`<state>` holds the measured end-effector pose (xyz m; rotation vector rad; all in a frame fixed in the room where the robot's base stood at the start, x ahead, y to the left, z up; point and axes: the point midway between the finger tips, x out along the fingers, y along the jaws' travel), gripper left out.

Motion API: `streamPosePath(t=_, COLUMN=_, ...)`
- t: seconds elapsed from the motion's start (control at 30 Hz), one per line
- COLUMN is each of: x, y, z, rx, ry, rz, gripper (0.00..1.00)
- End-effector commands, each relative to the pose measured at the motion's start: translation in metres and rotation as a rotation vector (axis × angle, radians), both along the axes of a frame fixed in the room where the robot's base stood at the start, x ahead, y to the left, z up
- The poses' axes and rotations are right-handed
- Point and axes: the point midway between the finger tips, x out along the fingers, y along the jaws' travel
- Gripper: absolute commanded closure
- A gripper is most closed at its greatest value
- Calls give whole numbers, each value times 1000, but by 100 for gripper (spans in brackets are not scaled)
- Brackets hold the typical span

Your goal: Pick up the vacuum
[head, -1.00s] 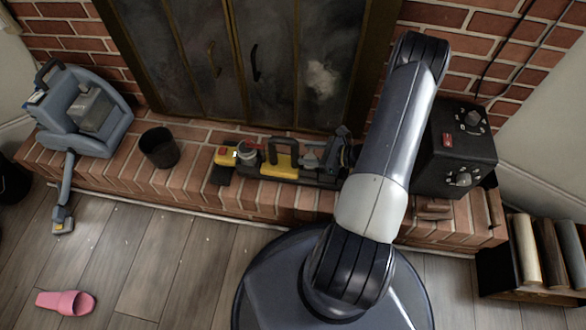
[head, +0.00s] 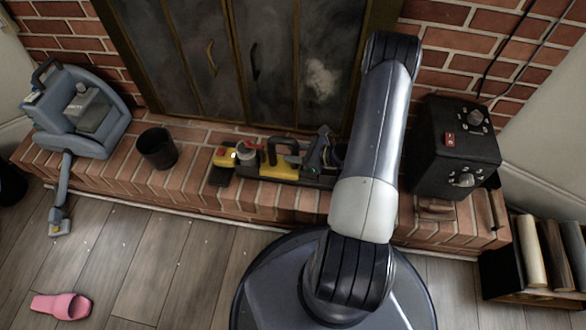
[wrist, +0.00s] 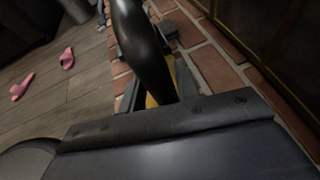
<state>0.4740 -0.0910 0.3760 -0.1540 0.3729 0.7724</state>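The yellow and black handheld vacuum (head: 270,168) lies on the brick hearth in front of the fireplace doors. Its black handle loop (head: 284,145) stands up from the body. My gripper (head: 320,150) is low at the vacuum's right end, partly hidden by my arm. In the wrist view, the dark handle (wrist: 142,45) fills the upper middle, with yellow body (wrist: 179,68) behind it. Grey finger parts of my gripper (wrist: 158,90) show on both sides of it, apart. I cannot tell whether they touch anything.
A blue-grey floor cleaner (head: 80,115) and a dark bucket (head: 157,148) stand left on the hearth. A black box with knobs (head: 452,148) stands right, near a log rack (head: 540,255). A pink slipper (head: 62,306) lies on the open floor.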

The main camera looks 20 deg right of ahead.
Motion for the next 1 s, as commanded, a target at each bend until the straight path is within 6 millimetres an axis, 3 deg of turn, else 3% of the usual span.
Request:
streamPosePath(t=0.37, x=0, y=0, z=0, rx=0, ry=0, rz=0, gripper=100)
streamPosePath(t=1.0, x=0, y=0, z=0, rx=0, ry=0, rz=1, gripper=100)
